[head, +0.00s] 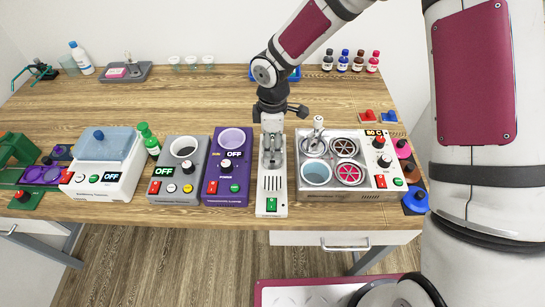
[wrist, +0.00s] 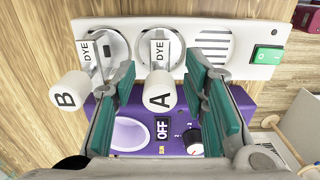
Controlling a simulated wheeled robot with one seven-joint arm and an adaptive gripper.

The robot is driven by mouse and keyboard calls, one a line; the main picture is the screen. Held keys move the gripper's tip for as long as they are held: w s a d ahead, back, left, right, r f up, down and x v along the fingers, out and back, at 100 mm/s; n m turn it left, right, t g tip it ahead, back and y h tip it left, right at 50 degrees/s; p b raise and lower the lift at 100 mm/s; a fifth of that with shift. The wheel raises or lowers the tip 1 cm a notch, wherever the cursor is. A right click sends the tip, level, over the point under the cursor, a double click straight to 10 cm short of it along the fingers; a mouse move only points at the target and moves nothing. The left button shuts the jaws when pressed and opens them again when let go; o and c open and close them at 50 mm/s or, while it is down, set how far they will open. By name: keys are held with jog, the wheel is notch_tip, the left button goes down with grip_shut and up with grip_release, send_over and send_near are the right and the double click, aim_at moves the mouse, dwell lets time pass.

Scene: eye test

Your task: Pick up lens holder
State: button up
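Two metal holders with white cylinder handles and DYE tags stand on a white unit, seen in the wrist view; I take them for lens holders. The one marked A (wrist: 160,93) is between my fingers, and the one marked B (wrist: 70,91) is left of them. My gripper (wrist: 163,68) is open, its teal pads on either side of handle A with a gap showing on each side. In the head view my gripper (head: 272,150) is over the white unit (head: 271,193) and hides most of its wells. Another white-topped metal piece (head: 317,128) stands in the four-pot bath.
The four-pot bath (head: 378,184) stands close on the right. The purple device (head: 226,188) is close on the left, then a grey device (head: 172,186) and a white box with a blue lid (head: 104,178). Bottles (head: 357,62) line the back right.

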jog(key=shift+f, duration=1.4)
jog(key=shift+c, duration=0.2)
grip_shut()
jog(key=shift+r, duration=0.1)
